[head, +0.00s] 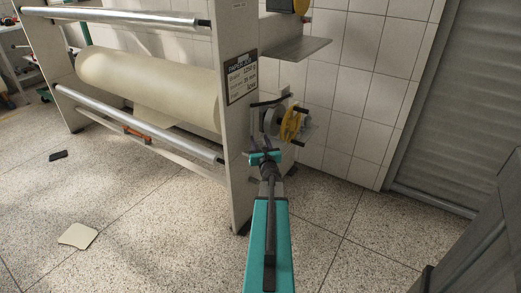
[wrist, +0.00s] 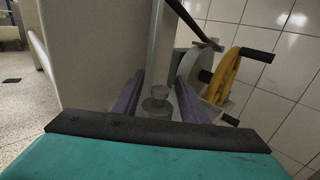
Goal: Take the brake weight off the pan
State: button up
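The brake weight (wrist: 157,104), a small grey metal piece with a round knob on top, stands between my two purple fingers in the wrist view. My gripper (wrist: 160,76) is open, with a finger on each side of the weight and a visible gap at both sides. A grey upright rod (wrist: 157,50) rises just behind the weight. The pan under it is mostly hidden by my gripper's body, and I cannot tell its edges. In the head view my arm reaches to the machine's right end, and the weight is hidden there.
A yellow handwheel (head: 290,123) and grey disc (wrist: 197,74) sit close on the right, with a black lever above. The machine's side panel (head: 238,100) is close on the left, beside the paper roll (head: 150,85). A metal shelf (head: 296,48) juts out above. The front floor is largely clear.

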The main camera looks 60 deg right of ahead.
jog(key=shift+x, duration=1.15)
